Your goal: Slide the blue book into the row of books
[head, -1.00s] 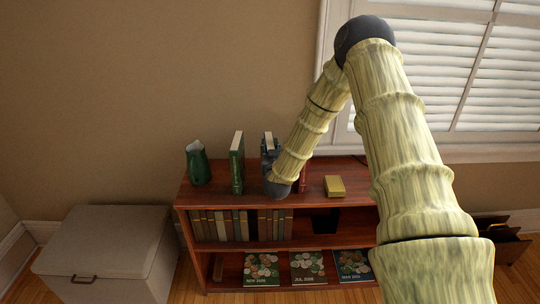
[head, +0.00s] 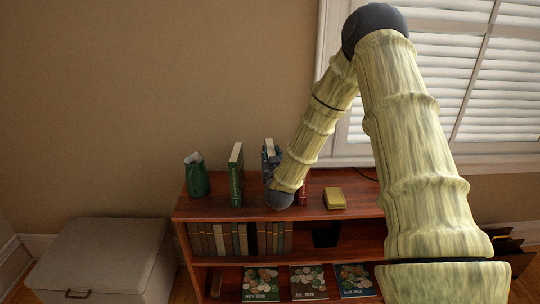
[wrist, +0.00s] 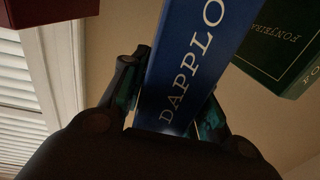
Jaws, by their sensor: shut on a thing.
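The blue book, lettered "DAPPLO", is upright in my gripper; its spine (wrist: 190,65) fills the middle of the wrist view. My gripper (wrist: 168,115) is shut on it, one finger on each side. In the head view my gripper (head: 269,172) is above the bookcase top, mostly hidden by my arm. A green book (head: 236,175) stands upright to its left, with a gap between. A red book (head: 303,190) stands to its right, partly behind my arm. In the wrist view the green book (wrist: 285,45) is at right and the red book (wrist: 48,8) at upper left. The blue book's lower end is hidden.
The wooden bookcase (head: 215,209) has a green pitcher (head: 196,176) at its left end and a yellow box (head: 334,198) to the right. Several books (head: 225,239) and booklets (head: 308,281) fill lower shelves. A grey chest (head: 105,255) stands left; a shuttered window (head: 480,80) is behind my arm.

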